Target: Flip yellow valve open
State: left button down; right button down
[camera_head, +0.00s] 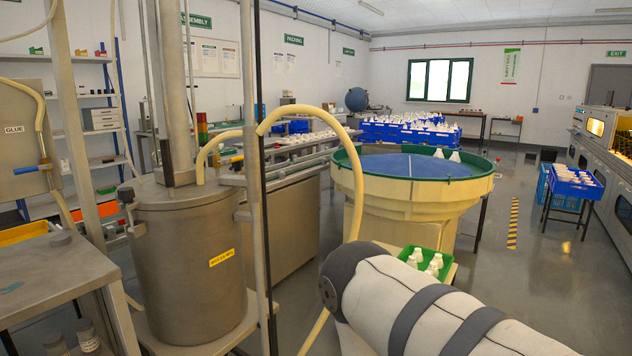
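A small yellow-orange lever (236,160) shows beside the hose and the upright post above the steel tank's lid; it looks like a valve handle, but it is too small to tell whether it is open or shut. The steel tank (180,290) stands at left centre with a yellow label on its front. A thick cream hose (352,165) arches over from the post and runs down to the floor. My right arm's white and grey link comes in from the lower right, in front of the hose's lower part. Neither of my grippers is in view.
A steel bench (45,280) stands at lower left, beside posts close to the tank. A round cream bowl feeder (420,200) with a green rim stands right of the tank. A green crate of white bottles (425,262) sits below it. Open floor lies to the right.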

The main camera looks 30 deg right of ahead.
aim_at(232, 159)
jog(key=z, duration=0.4)
jog(key=i+j+z, duration=0.15)
jog(key=i, duration=0.3)
jog(key=i+j+z, duration=0.15)
jog(key=i, duration=0.3)
